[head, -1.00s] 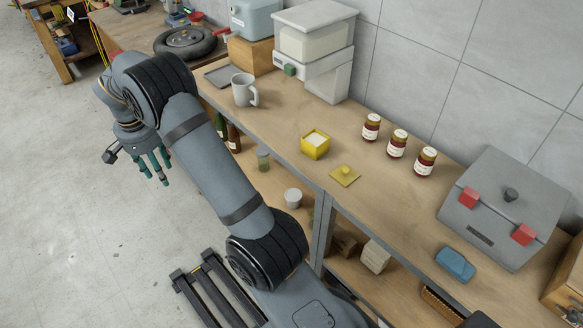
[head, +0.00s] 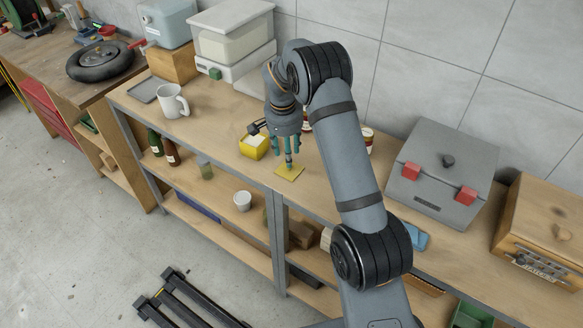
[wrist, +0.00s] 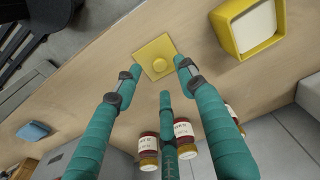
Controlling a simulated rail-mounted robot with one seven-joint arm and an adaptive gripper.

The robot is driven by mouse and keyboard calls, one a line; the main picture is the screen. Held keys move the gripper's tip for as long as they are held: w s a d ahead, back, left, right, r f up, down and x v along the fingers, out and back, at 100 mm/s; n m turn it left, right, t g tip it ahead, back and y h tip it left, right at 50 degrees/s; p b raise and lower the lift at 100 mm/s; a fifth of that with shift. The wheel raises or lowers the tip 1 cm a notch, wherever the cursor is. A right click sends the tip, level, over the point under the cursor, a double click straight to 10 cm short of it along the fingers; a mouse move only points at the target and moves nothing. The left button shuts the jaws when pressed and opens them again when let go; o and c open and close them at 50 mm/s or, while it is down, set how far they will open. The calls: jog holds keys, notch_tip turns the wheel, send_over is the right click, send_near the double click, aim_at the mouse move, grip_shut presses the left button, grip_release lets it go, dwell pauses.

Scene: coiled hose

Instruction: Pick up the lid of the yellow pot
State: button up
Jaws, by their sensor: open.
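The lid (head: 289,173) is a flat yellow square with a round knob, lying on the wooden bench top. In the wrist view the lid (wrist: 156,57) lies just beyond my fingertips, knob up. The yellow pot (head: 253,146) stands beside it to the left, open, with pale contents; the wrist view shows the pot (wrist: 252,27) at the upper right. My gripper (head: 289,156) points down over the lid, its teal fingers spread. In the wrist view my gripper (wrist: 157,75) is open and empty, with the lid framed between the fingers. I cannot tell whether a finger touches the lid.
Several red-labelled jars (wrist: 183,135) stand behind my gripper, partly hidden by my arm in the head view. A white mug (head: 172,101) stands to the left. A grey toolbox (head: 443,170) and a blue item (head: 416,236) are to the right. The bench front edge is near the lid.

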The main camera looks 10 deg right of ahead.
aim_at(290, 174)
jog(key=f+p, duration=0.1)
jog(key=f, duration=0.2)
jog(key=f+p, duration=0.1)
jog(key=f, duration=0.1)
jog(key=shift+w+d+p, duration=0.3)
jog(key=c, duration=1)
